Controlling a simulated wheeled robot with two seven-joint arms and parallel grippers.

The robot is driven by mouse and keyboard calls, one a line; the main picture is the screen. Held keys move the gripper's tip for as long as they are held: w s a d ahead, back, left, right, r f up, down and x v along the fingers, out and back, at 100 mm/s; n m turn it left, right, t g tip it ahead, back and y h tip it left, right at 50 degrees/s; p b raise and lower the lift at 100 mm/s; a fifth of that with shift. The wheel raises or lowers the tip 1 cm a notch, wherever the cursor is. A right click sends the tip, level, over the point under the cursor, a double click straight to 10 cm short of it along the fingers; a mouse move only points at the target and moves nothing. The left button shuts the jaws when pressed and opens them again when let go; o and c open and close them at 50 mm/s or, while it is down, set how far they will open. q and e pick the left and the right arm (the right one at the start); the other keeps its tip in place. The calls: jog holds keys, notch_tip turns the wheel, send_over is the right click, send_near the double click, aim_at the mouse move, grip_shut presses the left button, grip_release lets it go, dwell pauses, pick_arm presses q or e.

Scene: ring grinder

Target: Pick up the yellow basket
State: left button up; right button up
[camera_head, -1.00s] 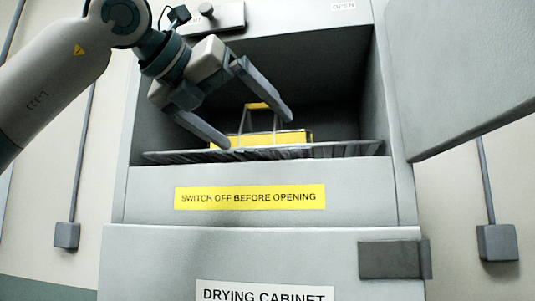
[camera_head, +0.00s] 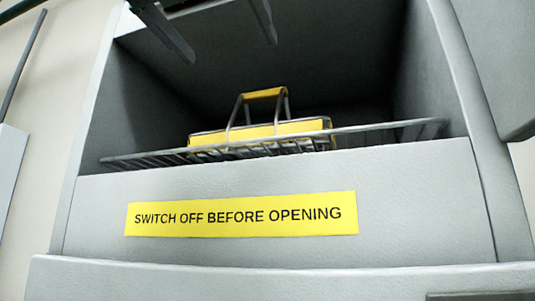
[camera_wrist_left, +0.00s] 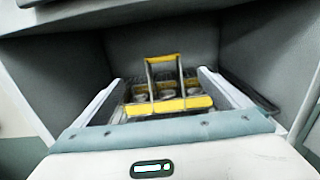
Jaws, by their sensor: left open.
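The yellow basket (camera_head: 262,132) stands upright on a wire rack inside the open cabinet. Its handle (camera_head: 264,94) rises above it on grey bars, with a yellow grip on top. My left gripper (camera_head: 225,45) is open at the top of the head view, above the basket and cut off by the frame edge. In the left wrist view the basket (camera_wrist_left: 168,106) lies ahead between the two open fingers (camera_wrist_left: 165,80), and several round grey things sit in it. No contact with the handle can be made out. My right gripper is not in view.
The wire rack (camera_head: 400,129) spans the cabinet opening. The cabinet's front panel (camera_head: 420,200) carries a yellow sign (camera_head: 240,214) below the rack. Side walls close in the space left and right. The open door (camera_head: 500,60) hangs at the upper right.

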pick_arm(q)
jog(key=p, duration=0.4)
send_near(261, 94)
jog(key=w, duration=0.3)
jog(key=shift+w+d+r+p, duration=0.15)
jog(key=shift+w+d, duration=0.15)
jog(key=shift+w, duration=0.25)
jog(key=shift+w+d+r+p, duration=0.15)
jog(key=shift+w+d, duration=0.2)
jog(key=shift+w, duration=0.2)
jog(key=shift+w+f, duration=0.15)
jog(key=shift+w, duration=0.05)
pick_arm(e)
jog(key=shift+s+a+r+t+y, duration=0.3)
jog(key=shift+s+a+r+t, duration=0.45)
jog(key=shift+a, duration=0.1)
pick_arm(q)
jog(key=shift+d, duration=0.1)
